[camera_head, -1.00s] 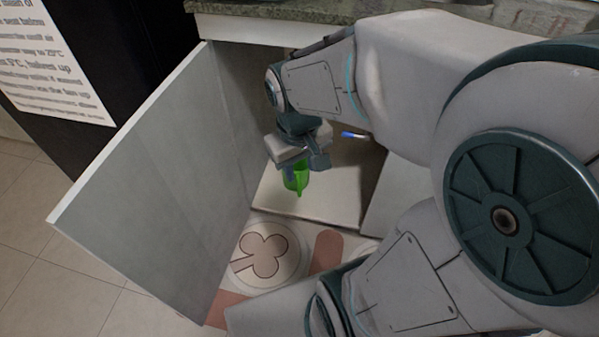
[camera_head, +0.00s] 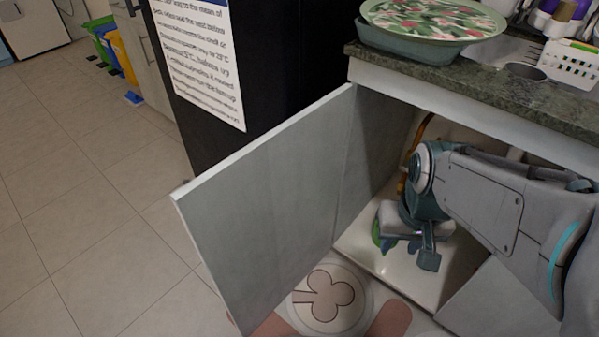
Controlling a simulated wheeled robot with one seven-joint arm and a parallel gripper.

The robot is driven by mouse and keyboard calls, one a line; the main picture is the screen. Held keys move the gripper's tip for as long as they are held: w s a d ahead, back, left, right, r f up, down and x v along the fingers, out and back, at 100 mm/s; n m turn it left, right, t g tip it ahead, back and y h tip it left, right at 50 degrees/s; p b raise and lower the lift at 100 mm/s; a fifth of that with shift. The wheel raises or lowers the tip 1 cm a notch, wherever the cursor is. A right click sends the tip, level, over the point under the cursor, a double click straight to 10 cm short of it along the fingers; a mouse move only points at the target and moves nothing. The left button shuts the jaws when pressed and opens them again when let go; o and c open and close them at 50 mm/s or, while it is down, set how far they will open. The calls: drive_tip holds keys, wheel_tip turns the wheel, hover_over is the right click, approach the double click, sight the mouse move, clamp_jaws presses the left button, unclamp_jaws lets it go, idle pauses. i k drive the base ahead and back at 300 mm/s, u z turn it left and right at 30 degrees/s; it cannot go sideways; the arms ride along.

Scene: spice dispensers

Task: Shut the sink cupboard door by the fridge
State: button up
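The sink cupboard door (camera_head: 270,205) is a pale grey panel, standing wide open beside the black fridge (camera_head: 260,70). Its hinge edge is at the cupboard's left side and its free edge points out over the floor. My gripper (camera_head: 405,243) is inside the open cupboard (camera_head: 450,275), low over its white floor, to the right of the door and apart from it. A green object (camera_head: 376,232) shows partly behind my gripper. The fingertips are partly hidden, so I cannot tell if they hold it.
A granite counter (camera_head: 490,95) overhangs the cupboard, with a floral-patterned tray (camera_head: 435,18) and a white basket (camera_head: 572,66) on it. A round mat with a clover shape (camera_head: 330,297) lies below the door. Tiled floor (camera_head: 110,220) at the left is clear.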

sight(260, 220)
drive_tip(key=z, duration=2.75)
drive_tip(key=k, duration=2)
drive_tip(key=u, duration=1.6)
